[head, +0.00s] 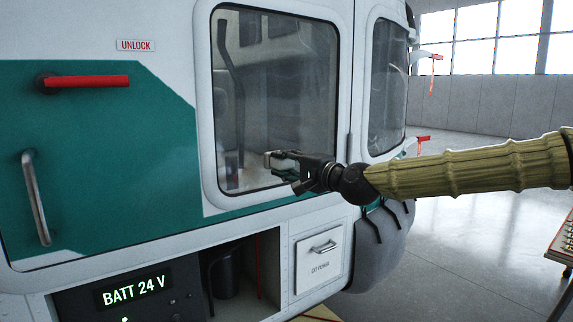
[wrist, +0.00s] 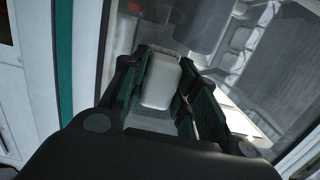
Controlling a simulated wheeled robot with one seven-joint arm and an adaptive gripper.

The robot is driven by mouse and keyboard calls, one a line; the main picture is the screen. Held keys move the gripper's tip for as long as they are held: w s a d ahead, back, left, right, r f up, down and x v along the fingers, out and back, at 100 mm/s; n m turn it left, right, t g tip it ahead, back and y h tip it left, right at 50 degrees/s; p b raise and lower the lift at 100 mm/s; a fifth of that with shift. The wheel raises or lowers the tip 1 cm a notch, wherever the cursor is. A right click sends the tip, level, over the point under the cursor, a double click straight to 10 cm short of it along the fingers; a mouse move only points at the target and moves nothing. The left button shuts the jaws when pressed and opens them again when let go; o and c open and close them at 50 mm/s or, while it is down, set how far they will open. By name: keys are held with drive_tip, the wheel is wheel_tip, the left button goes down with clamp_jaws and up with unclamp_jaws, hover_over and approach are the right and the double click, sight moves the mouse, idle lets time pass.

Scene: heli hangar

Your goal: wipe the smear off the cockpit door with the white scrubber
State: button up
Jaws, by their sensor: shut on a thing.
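The white scrubber (wrist: 161,82) sits between the two fingers of my gripper (wrist: 158,74) in the wrist view. My gripper is shut on it. In the head view my gripper (head: 284,162) is in front of the lower right part of the cockpit door's window, and the pale end of the scrubber (head: 268,160) sticks out to the left. The cockpit door (head: 150,185) is white and green with a large framed window (head: 285,95). The scrubber is close to the glass; I cannot tell whether it touches. I cannot make out the smear clearly; the lower pane looks hazy.
A red handle (head: 88,82) and a metal grab handle (head: 36,198) stick out from the door at left. Below are an open bay with a battery display (head: 132,286) and a small drawer (head: 319,258). Hangar floor (head: 470,240) is open at right, with a table edge (head: 562,245).

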drive_tip(key=shift+s+a+v, duration=0.1)
drive_tip(key=shift+v, duration=1.3)
drive_tip(key=shift+s+a+v, duration=0.1)
drive_tip(key=shift+a+v, duration=0.05)
drive_tip(key=shift+v, duration=1.3)
drive_tip(key=v, duration=0.3)
drive_tip(key=shift+s+a, duration=0.1)
drive_tip(key=shift+w+d+b+x, duration=0.1)
drive_tip(key=shift+b+x, duration=0.35)
drive_tip(key=shift+x, duration=1.25)
drive_tip(key=shift+w+d+b+x, duration=0.15)
drive_tip(key=shift+b+x, duration=0.25)
drive_tip(key=shift+x, duration=1.35)
drive_tip(key=shift+x, duration=0.9)
drive_tip(key=shift+w+d, duration=0.15)
drive_tip(key=shift+d, duration=0.05)
